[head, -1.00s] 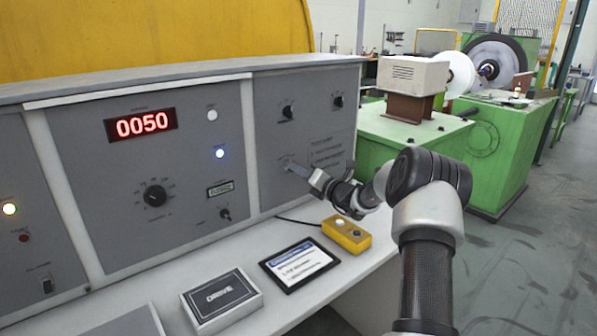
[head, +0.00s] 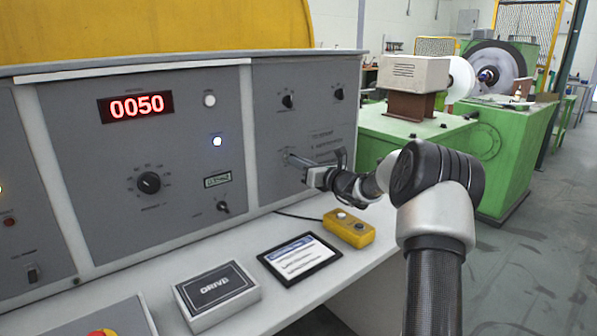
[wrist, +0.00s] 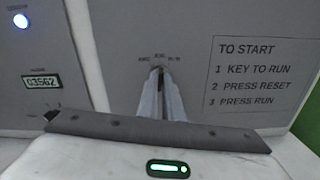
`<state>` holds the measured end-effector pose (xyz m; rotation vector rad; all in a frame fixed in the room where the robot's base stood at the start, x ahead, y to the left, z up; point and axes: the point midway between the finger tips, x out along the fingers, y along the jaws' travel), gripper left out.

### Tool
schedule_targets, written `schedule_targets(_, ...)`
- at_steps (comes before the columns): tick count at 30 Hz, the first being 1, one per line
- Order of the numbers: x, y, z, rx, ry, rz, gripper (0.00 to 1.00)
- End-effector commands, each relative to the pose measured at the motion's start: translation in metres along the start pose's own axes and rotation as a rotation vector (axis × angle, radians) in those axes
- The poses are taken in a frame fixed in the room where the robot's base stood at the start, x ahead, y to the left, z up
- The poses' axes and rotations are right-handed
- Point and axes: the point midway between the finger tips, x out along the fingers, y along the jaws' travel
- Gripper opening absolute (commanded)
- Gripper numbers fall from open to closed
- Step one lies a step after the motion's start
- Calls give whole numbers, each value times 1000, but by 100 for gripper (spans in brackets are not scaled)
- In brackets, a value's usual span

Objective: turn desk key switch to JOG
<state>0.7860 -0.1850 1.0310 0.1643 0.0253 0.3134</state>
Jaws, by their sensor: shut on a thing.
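The desk key switch sits on the right grey panel (head: 290,110), under small position labels (wrist: 159,58) that are too blurred to read surely. My gripper (head: 290,158) reaches that panel, and its two fingers (wrist: 160,75) point straight at the spot just below the labels. The fingers are shut on the key of the switch, which they hide almost wholly. I cannot tell which position the key points to.
A printed start list (wrist: 250,78) is right of the switch. A red display (head: 136,107) reads 0050. A yellow button box (head: 349,229), a tablet (head: 300,259) and a DRIVE box (head: 217,293) lie on the desk. A green machine (head: 415,135) stands beyond.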

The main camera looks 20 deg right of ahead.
Motion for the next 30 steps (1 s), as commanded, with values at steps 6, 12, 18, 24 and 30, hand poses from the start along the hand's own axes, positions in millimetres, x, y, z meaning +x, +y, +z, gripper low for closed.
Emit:
schedule_targets(6,0,0,-3,-107,1,0,0)
schedule_targets(12,0,0,-2,-154,2,0,0)
schedule_targets(18,0,0,-1,-167,2,0,0)
schedule_targets(24,0,0,-1,-166,3,0,0)
schedule_targets(30,0,0,-1,-166,3,0,25)
